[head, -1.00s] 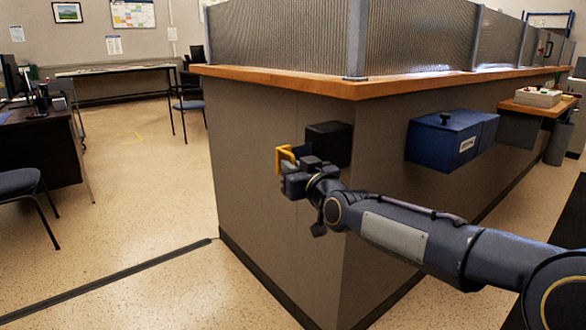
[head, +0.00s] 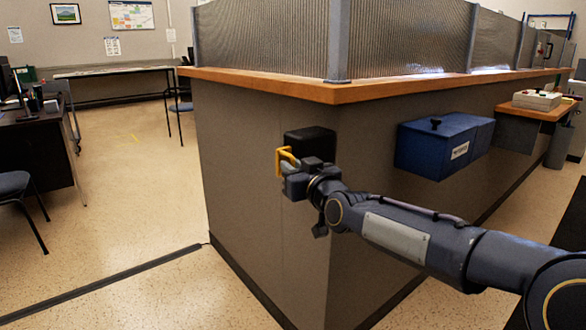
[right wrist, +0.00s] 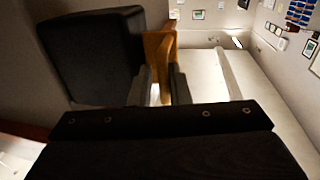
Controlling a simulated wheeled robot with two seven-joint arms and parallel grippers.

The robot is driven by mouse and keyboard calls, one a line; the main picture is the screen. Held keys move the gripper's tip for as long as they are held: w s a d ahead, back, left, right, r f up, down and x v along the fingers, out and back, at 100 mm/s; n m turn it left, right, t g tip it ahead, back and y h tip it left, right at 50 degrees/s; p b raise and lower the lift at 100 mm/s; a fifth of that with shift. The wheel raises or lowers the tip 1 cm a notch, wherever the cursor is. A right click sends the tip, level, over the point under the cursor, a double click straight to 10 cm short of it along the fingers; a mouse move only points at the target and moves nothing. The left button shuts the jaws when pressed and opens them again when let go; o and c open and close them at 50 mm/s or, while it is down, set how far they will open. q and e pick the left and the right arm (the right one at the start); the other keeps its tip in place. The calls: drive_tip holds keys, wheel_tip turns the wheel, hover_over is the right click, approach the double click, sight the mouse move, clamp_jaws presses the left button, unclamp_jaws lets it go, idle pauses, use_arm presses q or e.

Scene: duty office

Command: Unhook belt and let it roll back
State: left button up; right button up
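A black box (head: 309,143), which looks like the belt's housing, is fixed to the grey counter front just under the wooden top. A yellow end piece (head: 283,162) sits at its left front. My right gripper (head: 289,166) is at this piece with its fingers around it, close to the box. In the right wrist view the yellow piece (right wrist: 157,52) stands between the two fingers of my right gripper (right wrist: 161,88), right beside the black box (right wrist: 92,57). I see no stretch of belt in either view. My left gripper is not in view.
The counter's wooden top (head: 350,92) with ribbed screens overhangs the spot. A blue box (head: 440,146) hangs on the counter right of my arm. A dark strip (head: 110,285) crosses the floor at left. A desk (head: 40,150) and chair stand further left; floor between is free.

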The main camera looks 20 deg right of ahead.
drive_tip(key=shift+d, duration=0.1)
drive_tip(key=s+d+p, duration=0.1)
drive_tip(key=s, duration=0.6)
drive_tip(key=shift+s, duration=0.35)
drive_tip(key=s+a+f+m+g+y, duration=0.15)
drive_tip(key=s+f+g, duration=0.45)
drive_tip(key=s+f, duration=0.75)
drive_tip(key=s+a+f+m+g+h, duration=0.15)
drive_tip(key=s+f+g, duration=0.65)
drive_tip(key=s, duration=0.9)
wheel_tip(320, 180, up, 30)
drive_tip(key=d+t+y+p, duration=0.1)
drive_tip(key=p, duration=3.1)
drive_tip(key=shift+w+r+t, duration=0.15)
drive_tip(key=shift+w+t, duration=0.05)
drive_tip(key=shift+t, duration=0.2)
